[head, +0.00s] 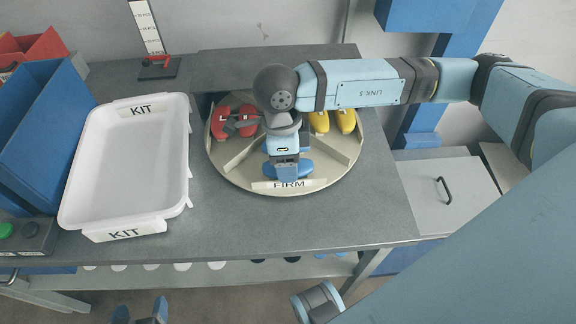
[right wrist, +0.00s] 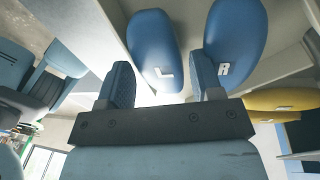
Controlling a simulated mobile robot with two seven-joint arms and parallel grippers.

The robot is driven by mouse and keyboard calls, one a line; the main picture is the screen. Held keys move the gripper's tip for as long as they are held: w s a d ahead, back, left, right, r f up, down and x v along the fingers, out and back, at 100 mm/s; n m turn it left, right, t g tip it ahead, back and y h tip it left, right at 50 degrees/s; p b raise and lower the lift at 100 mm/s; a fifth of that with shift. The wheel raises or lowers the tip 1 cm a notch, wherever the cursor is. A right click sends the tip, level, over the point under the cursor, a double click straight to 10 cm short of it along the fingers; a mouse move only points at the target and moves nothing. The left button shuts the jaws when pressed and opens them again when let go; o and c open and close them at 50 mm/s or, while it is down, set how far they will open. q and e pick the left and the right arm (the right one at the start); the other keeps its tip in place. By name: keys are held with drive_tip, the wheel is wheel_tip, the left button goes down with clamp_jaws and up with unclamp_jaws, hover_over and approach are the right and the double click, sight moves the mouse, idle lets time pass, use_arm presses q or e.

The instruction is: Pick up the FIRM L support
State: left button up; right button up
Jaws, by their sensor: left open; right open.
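The FIRM L support is blue with a white L and shows in the right wrist view (right wrist: 152,38). The blue R support (right wrist: 237,35) lies beside it. In the head view the blue supports (head: 302,169) lie in the carousel compartment behind the FIRM label (head: 289,184), mostly hidden by my right arm. My right gripper (right wrist: 163,78) is open and points down at this compartment. The L support's labelled end shows between its fingers, and one finger is near the gap between L and R. I cannot tell whether they touch. My left gripper (head: 140,312) is open and empty at the bottom edge.
The round carousel (head: 222,162) also holds red supports (head: 222,122) and yellow supports (head: 345,120) behind, split by dividers. An empty white KIT tray (head: 128,170) stands left on the grey table (head: 240,232). Blue bins (head: 45,125) stand far left.

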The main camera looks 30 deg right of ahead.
drive_tip(key=c, duration=0.7)
drive_tip(key=shift+o, duration=0.2)
drive_tip(key=shift+r, duration=0.1)
